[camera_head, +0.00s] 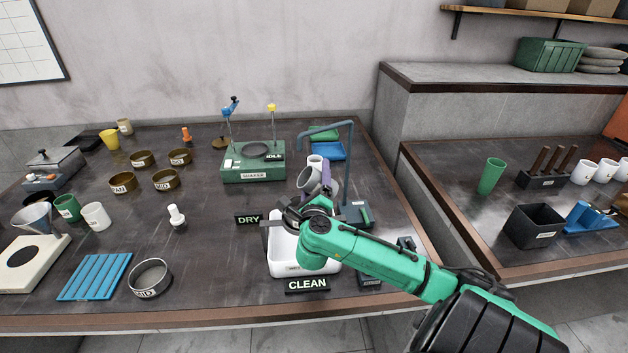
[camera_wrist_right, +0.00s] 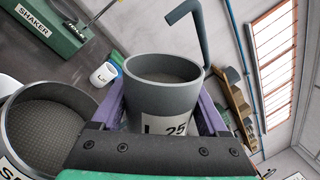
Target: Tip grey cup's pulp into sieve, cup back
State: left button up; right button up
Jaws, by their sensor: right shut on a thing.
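My right gripper (camera_head: 322,190) is shut on the grey cup (camera_head: 309,180), above the back of the white tub (camera_head: 277,259). In the right wrist view the grey cup (camera_wrist_right: 160,98) sits between the purple fingers (camera_wrist_right: 160,112), with a label reading "L 25" and grey pulp inside. The cup looks tilted in the head view. A grey sieve (camera_wrist_right: 12,128) with fine mesh and a label starting with "S" is close beside the cup at the left of the wrist view; my gripper and arm largely hide it in the head view. My left gripper is out of view.
A green shaker (camera_head: 250,175) stands behind the tub, and a bent blue-grey pipe (camera_head: 350,150) rises close to the gripper. A white cup (camera_head: 315,162) stands just behind.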

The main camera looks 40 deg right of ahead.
aim_at(309, 167)
jog(key=shift+w+d+r+n+t, duration=0.1)
jog(key=shift+n+t, duration=0.05)
jog(key=shift+n, duration=0.45)
jog(key=shift+w+r+n+t, duration=0.1)
jog(key=shift+n+t, duration=0.05)
jog(key=shift+n, duration=0.45)
jog(key=shift+r+n+t+y+b, duration=0.15)
jog(key=shift+n+t+y+b, duration=0.25)
jog(key=shift+n, duration=0.6)
jog(key=shift+a+r+n+p, duration=0.3)
jog(key=shift+r+n+p, duration=0.35)
jog(key=shift+p, duration=0.3)
jog(key=shift+a+r+n+p, duration=0.15)
jog(key=shift+r+n+p, duration=0.05)
jog(key=shift+n+p, duration=0.55)
jog(key=p, duration=0.1)
jog(key=n+p, duration=0.1)
jog(key=shift+w+a+r+n+t+y+p, duration=0.1)
jog(key=shift+w+r+n+t+y+p, duration=0.1)
jog(key=shift+w+n+t+y+p, duration=0.15)
jog(key=shift+a+r+n+y+p, duration=0.3)
jog(key=shift+n+p, duration=0.55)
jog(key=shift+p, duration=0.35)
jog(key=shift+w+n+p, duration=0.1)
jog(key=shift+n+p, duration=0.4)
jog(key=shift+t, duration=0.25)
jog(key=shift+w+f, duration=0.1)
